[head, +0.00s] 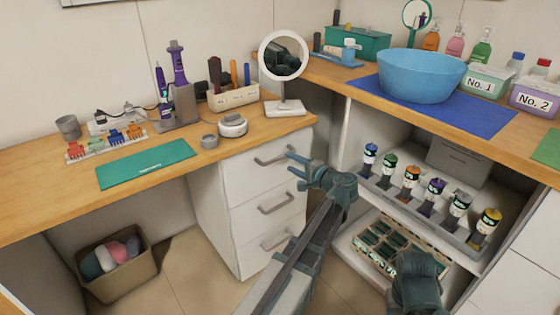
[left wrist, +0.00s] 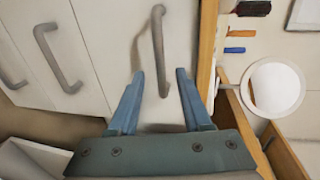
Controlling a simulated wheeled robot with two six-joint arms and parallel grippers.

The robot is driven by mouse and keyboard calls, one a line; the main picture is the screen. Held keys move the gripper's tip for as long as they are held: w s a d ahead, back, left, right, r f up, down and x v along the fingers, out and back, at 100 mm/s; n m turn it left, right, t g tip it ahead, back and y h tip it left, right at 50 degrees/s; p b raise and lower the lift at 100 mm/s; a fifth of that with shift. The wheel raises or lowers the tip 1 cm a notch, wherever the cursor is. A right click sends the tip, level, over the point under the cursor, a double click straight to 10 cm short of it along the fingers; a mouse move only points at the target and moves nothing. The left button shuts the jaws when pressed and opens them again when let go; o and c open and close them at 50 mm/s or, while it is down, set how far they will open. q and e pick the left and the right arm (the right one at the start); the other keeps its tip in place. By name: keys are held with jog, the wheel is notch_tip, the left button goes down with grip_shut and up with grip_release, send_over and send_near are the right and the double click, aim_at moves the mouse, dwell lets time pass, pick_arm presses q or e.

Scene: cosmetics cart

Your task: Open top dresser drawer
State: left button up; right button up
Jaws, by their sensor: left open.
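The white dresser (head: 240,205) stands under the wooden counter and has three drawers, all shut. The top drawer (head: 245,168) has a grey bar handle (head: 272,157). In the left wrist view this handle (left wrist: 158,45) runs up and down, its lower end between the fingers. My left gripper (head: 294,170) is open at the right end of the top handle; in the left wrist view its blue fingers (left wrist: 160,85) lie either side of the handle, with gaps. I cannot tell how deep the handle sits between them. A dark part of my right arm (head: 418,283) shows at the lower right, its jaws unclear.
The middle handle (head: 275,203) and bottom handle (head: 276,240) are below. A round mirror (head: 284,108) stands on the counter above the dresser. An open shelf with several bottles (head: 411,178) is to the right. A bin (head: 117,268) is on the floor at the left.

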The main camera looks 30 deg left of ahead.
aim_at(282, 158)
pick_arm(q)
jog(key=b+x, duration=0.1)
jog(key=x, duration=0.6)
jog(key=shift+w+a, duration=0.1)
grip_shut()
dwell(1.3)
